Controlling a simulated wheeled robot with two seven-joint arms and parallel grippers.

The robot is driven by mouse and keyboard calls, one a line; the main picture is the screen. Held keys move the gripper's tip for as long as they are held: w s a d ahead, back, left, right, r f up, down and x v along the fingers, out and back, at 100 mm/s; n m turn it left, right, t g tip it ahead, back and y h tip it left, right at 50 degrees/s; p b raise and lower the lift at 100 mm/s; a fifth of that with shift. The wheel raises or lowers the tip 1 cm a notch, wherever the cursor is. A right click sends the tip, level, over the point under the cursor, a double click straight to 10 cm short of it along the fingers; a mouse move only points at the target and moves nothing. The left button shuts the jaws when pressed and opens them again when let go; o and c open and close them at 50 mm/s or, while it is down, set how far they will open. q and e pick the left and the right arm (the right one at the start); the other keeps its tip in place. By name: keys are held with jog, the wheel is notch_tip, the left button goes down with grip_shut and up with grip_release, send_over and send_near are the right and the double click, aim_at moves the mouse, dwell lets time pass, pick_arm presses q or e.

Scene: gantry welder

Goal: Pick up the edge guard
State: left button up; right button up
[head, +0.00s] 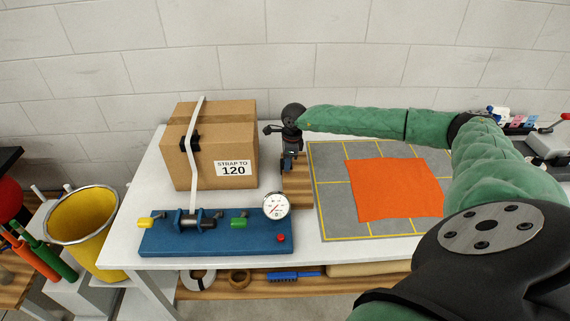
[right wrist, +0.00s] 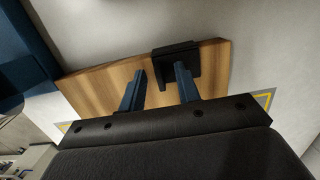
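A black edge guard (right wrist: 172,54) lies on a wooden board (right wrist: 98,88) at its far edge in the right wrist view. My right gripper (right wrist: 160,70) is open, with its two blue fingers apart and pointing toward the board. The right fingertip overlaps the guard in the picture, and the left one is just left of it; I cannot tell if they touch. In the head view my right gripper (head: 290,163) is over the board (head: 296,190) and hides the guard there. Another black guard (head: 190,143) sits on the box edge under the strap. My left gripper is not in view.
A strapped cardboard box (head: 235,150) stands left of the board. A blue tensioner base (head: 215,240) with a dial gauge (head: 276,205) is in front. An orange cloth (head: 392,190) lies on the grey mat (head: 335,220) to the right. A yellow bucket (head: 80,222) is beyond the table's left edge.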

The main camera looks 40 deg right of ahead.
grip_shut()
